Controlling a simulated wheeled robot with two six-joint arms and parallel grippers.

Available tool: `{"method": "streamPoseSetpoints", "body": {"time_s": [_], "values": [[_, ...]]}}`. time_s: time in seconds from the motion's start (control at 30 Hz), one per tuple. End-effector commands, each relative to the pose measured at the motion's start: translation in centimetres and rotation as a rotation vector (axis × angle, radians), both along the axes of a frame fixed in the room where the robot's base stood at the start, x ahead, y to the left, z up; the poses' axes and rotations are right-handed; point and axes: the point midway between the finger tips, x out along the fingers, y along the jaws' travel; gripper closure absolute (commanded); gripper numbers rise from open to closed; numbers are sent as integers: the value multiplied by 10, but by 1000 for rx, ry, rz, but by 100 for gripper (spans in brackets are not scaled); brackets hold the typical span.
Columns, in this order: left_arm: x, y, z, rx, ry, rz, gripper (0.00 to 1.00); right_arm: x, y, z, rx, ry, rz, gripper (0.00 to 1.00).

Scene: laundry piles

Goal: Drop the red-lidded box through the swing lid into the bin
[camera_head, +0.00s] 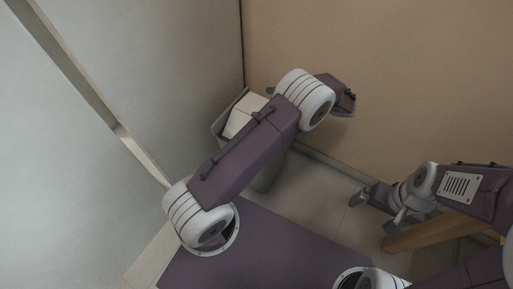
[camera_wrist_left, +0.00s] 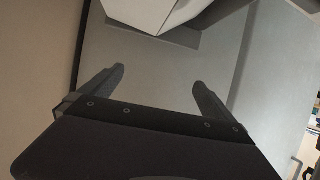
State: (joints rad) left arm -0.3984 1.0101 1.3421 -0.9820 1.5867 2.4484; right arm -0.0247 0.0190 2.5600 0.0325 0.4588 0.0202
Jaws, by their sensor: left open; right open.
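The bin (camera_head: 268,176) stands in the corner, partly hidden behind my left arm. Its pale lid (camera_head: 240,117) shows inside a grey rim. My left gripper (camera_head: 346,101) is beyond the bin's right side, near the tan wall. In the left wrist view, its two fingers (camera_wrist_left: 159,78) are spread with nothing between them. A pale angular panel, likely the bin's lid (camera_wrist_left: 150,14), shows at the top of that view, tilted. My right gripper (camera_head: 378,206) is open and empty, low at the right. The red-lidded box is not visible in either view.
A tan wall (camera_head: 410,70) rises behind the bin and a pale grey wall or panel (camera_head: 170,60) stands to its left. A wooden beam (camera_head: 430,232) lies below my right gripper. Bare tiled floor (camera_head: 310,195) is clear between the bin and the right gripper.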

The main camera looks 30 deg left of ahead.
Motion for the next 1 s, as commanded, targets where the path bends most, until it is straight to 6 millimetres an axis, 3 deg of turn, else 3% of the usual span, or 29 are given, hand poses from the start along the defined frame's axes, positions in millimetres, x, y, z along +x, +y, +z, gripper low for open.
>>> {"method": "streamPoseSetpoints", "body": {"time_s": [0.1,0.27,0.87,0.93,1.0], "values": [[1,-18,11,1,0,-1,0,0,0,13,0,0,0,0],[1,-28,12,1,0,0,0,0,0,15,0,0,0,0],[1,-28,12,1,0,1,0,0,0,14,0,0,0,0],[2,-21,18,-3,-8,18,0,0,0,17,0,0,0,0],[6,-10,41,-23,-53,50,0,0,0,22,0,0,0,0]]}}
